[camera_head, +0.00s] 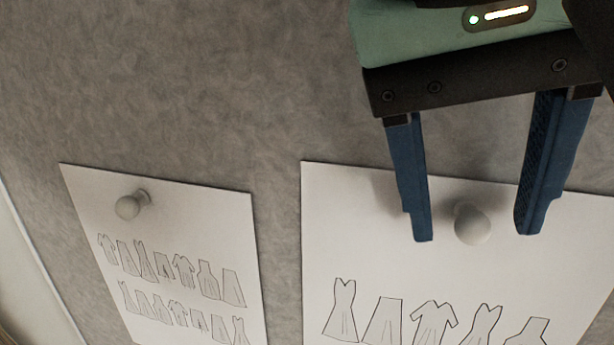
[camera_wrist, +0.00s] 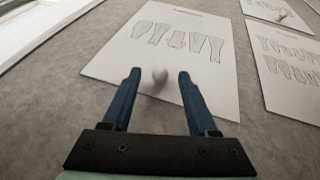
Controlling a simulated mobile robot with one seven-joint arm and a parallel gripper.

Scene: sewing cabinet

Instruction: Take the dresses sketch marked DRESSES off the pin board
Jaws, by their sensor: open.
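A large white sheet with outlined dresses (camera_head: 340,235) hangs on the grey pin board at the right of the head view. It also fills the top middle of the wrist view (camera_wrist: 217,82). A pale round-headed pin (camera_head: 473,226) holds it near its top edge; the wrist view shows this pin (camera_wrist: 160,76) too. My gripper (camera_head: 475,238) is open, its two blue fingers on either side of the pin head, with gaps on both sides. Any DRESSES marking is not readable; small text shows at the sheet's far end in the wrist view.
A second sheet with rows of smaller garment drawings (camera_head: 185,235) hangs to the left in the head view, under its own pin (camera_head: 131,204). Another sheet (camera_wrist: 262,10) shows at the wrist view's top right. Bare grey board (camera_head: 200,80) lies above the sheets.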

